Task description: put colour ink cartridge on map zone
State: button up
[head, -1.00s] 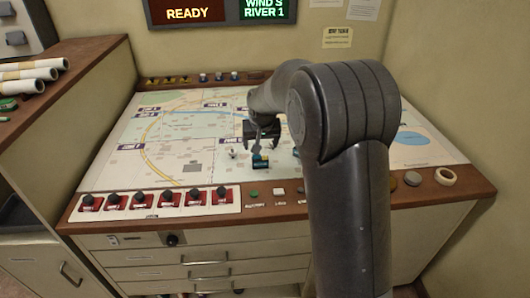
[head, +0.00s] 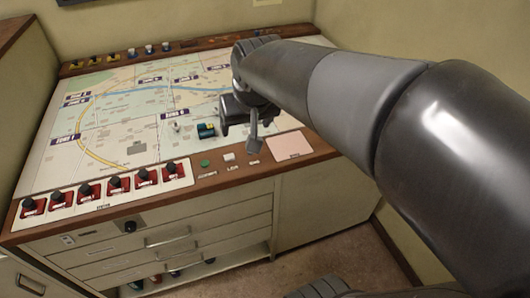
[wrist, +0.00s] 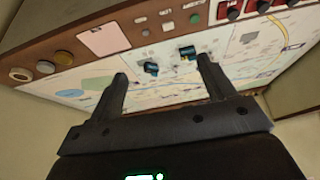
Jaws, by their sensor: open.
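A small dark cartridge with teal and yellow parts (head: 206,130) lies on the map (head: 130,110) near its front edge, below a purple zone label. The wrist view shows two such cartridges, one (wrist: 151,68) between my fingertips in the picture and one (wrist: 187,52) near the right finger. I cannot tell which is the colour one. In the head view the second is hidden, probably behind my gripper. My gripper (head: 240,133) is open and empty, to the right of the visible cartridge. It also shows in the wrist view (wrist: 162,68), its fingers apart from both cartridges.
A small white piece (head: 177,127) stands left of the cartridge. Red switches (head: 115,187) and a green button (head: 205,163) line the front edge. A pink pad (head: 290,147) is at front right.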

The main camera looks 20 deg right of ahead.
jog(key=s+d+f, duration=0.1)
jog(key=s+f, duration=0.1)
jog(key=s, duration=1.1)
jog(key=shift+d, duration=0.2)
jog(key=shift+c, duration=0.3)
dwell(0.8)
